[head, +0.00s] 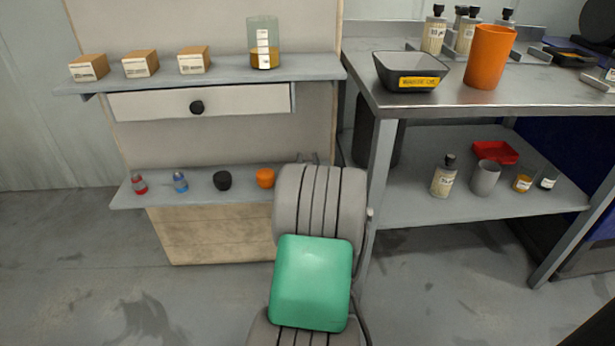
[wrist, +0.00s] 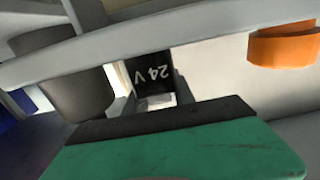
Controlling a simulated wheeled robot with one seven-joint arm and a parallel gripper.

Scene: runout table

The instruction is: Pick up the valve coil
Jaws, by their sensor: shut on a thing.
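The valve coil (wrist: 152,72) is a small black block marked "24 V", which reads upside down in the wrist view. My gripper (wrist: 155,100) is shut on it, at the right end of the low wall shelf. In the head view my arm hides the coil and most of the gripper. I cannot tell whether the coil still touches the shelf.
The low shelf (head: 200,195) also bears an orange cap (head: 265,178), a black cap (head: 222,180) and two small bottles. A drawer (head: 200,102) and upper shelf are above.

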